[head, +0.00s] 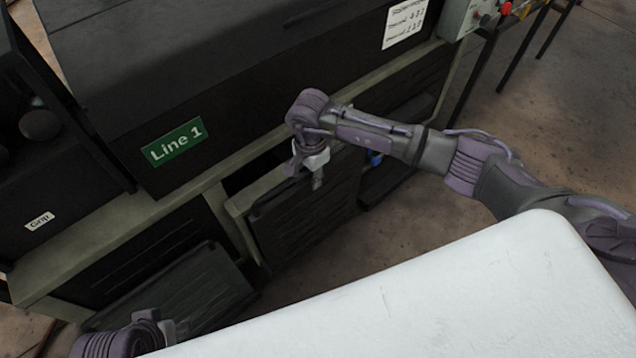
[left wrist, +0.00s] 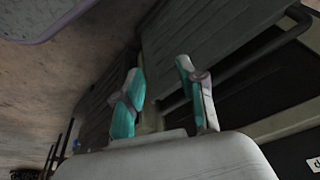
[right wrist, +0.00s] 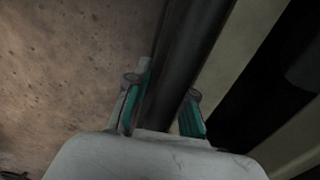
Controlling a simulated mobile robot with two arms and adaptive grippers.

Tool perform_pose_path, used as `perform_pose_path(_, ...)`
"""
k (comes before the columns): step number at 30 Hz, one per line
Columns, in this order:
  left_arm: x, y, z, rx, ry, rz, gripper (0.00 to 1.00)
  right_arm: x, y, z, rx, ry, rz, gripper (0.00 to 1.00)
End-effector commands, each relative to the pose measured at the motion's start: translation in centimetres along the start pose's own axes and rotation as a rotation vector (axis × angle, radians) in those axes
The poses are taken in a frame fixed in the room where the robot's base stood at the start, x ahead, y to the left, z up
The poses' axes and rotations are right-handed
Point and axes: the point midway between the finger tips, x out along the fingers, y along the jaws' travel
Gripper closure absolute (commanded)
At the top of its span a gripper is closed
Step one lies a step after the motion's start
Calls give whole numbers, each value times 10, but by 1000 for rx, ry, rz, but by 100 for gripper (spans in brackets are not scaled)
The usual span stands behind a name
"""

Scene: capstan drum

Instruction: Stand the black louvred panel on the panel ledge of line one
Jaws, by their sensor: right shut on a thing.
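A black louvred panel (head: 300,215) stands slightly tilted against the lower front of line one, below the green Line 1 sign (head: 174,142). My right gripper (head: 317,178) is at its upper edge. In the right wrist view my right gripper (right wrist: 168,88) is shut on a long dark edge bar (right wrist: 190,50). Another dark louvred panel (head: 185,292) leans outward at the lower left. My left gripper (head: 172,332) is near it, mostly cut off. In the left wrist view my left gripper (left wrist: 160,78) is open, its fingers apart with nothing clearly between them. I cannot make out which part is the panel ledge.
The beige frame rail (head: 120,220) runs along the front of line one. A further dark panel (head: 410,110) and a small blue item (head: 375,158) are right of my right gripper. A white surface (head: 430,300) fills the lower foreground. Brown floor (head: 560,130) is clear at right.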

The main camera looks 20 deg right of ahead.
Motion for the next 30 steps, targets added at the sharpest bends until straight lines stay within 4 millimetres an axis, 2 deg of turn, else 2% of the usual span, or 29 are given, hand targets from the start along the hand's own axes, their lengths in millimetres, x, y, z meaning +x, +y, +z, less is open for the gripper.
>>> perform_pose_path(4, 6, 0, 3, 0, 2, -1, 60, -1, -16, 1, 0, -2, -7, 100)
perform_pose_path(30, 7, 11, -85, 13, 426, 21, 60, 19, -18, 0, -1, -2, -6, 100)
